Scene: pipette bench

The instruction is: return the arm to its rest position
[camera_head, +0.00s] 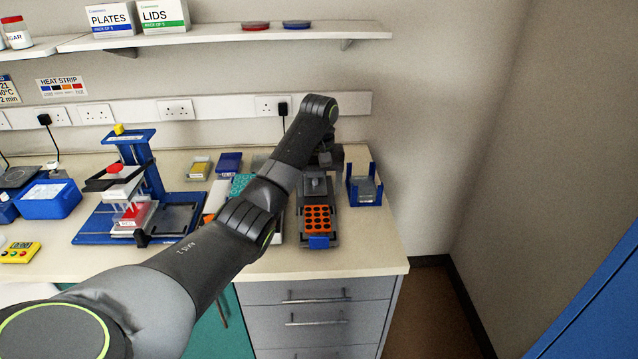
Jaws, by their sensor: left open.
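My left arm reaches in from the lower left, across the bench, and its wrist bends down at the far side. My left gripper (324,160) is open and hangs at the back of the bench, above or just behind a grey device with an orange rack (318,219). Its fingers are small and partly hidden by my own wrist. I see nothing held between them. I cannot tell whether they touch the device. My right gripper is not in view.
A blue-framed holder (364,188) stands just right of the gripper. Left of my arm are a blue stand (146,175), a blue box (50,199) and a yellow timer (20,253). A shelf (230,36) runs above. The bench's right front corner (375,250) is clear.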

